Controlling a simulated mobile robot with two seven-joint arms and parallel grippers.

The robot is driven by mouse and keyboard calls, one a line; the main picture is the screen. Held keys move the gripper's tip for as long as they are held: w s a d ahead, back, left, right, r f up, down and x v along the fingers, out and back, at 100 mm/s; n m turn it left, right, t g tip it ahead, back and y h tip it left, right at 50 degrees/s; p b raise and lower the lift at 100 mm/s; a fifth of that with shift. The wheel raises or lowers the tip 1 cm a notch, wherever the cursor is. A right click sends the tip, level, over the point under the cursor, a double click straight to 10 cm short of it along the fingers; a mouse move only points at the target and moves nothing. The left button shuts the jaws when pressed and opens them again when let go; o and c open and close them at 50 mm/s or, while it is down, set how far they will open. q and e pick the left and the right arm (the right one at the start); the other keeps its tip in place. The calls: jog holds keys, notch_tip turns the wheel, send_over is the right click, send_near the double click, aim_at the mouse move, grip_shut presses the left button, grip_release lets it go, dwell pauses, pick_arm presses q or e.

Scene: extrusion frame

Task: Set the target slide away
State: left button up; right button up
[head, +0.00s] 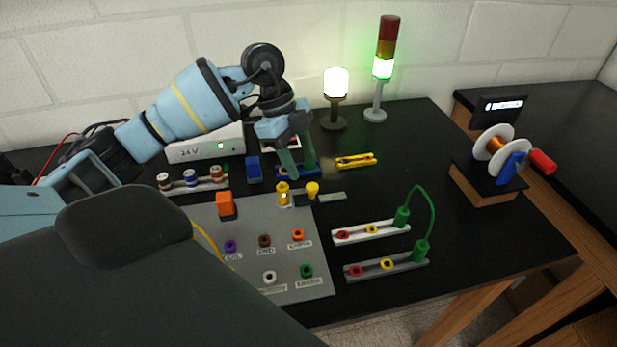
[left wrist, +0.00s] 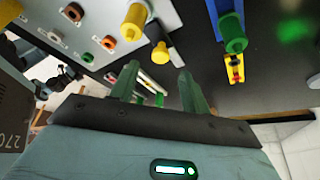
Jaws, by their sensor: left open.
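No part in view is clearly marked as the target slide. A blue bar (head: 312,169) lies on the black table partly behind my left gripper (head: 290,160). My right gripper is out of view.
A grey panel (head: 250,285) with coloured sockets fills the front. White (head: 352,235) and grey (head: 410,264) socket strips are joined by a green cable (head: 433,215). A small yellow strip (head: 356,161), lit lamp (head: 335,85), signal tower (head: 382,68) and wire spool (head: 494,143) stand beyond.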

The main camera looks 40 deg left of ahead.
aim_at(311, 186)
pick_arm(q)
jog(key=shift+x, duration=2.75)
jog(key=shift+c, duration=0.2)
grip_shut()
